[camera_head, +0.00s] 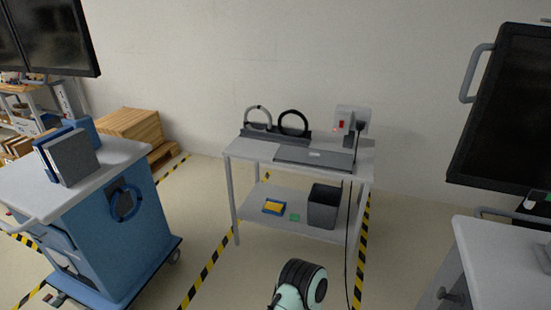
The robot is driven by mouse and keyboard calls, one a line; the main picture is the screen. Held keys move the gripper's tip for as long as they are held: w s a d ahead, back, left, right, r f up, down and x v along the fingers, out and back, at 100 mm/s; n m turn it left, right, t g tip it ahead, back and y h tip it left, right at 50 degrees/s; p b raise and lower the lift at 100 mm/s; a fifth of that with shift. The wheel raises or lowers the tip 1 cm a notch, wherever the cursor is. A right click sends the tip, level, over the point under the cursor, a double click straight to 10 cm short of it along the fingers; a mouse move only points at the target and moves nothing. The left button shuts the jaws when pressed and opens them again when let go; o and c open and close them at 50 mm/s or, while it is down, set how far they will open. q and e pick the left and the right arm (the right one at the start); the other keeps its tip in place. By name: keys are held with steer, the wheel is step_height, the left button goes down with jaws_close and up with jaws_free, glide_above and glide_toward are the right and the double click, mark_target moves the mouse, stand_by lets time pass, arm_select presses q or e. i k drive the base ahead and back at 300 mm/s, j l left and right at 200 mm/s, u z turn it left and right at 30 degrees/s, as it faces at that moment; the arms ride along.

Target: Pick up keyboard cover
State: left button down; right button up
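A long flat grey piece (315,155) lies along the front of the top of a white two-shelf cart (250,151) in the middle. It has a small light label and may be the keyboard cover; I cannot tell for sure. Neither of my grippers shows. Only a mint and black part of one of my arms rises at the bottom centre, in front of the cart.
The cart's lower shelf holds a dark bin (322,207), a blue and yellow item (274,207) and a small green item (295,217). A blue cart (110,235) stands left. A white surface (505,255) and black screen (505,110) are right. A black cable (348,240) hangs down.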

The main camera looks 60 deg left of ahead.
mark_target(335, 160)
steer(key=u, duration=1.55)
steer(key=i+j+z, duration=0.1)
steer(key=i+z, duration=0.25)
steer(key=i+j+z, duration=0.15)
steer(key=z, duration=0.25)
steer(key=i+j+z, duration=0.2)
steer(key=z, duration=0.15)
steer(key=i+j+z, duration=0.1)
steer(key=i+j, duration=0.15)
steer(key=i+j+z, duration=0.1)
steer(key=j, duration=0.35)
steer(key=i+j, duration=0.3)
steer(key=j+z, duration=0.05)
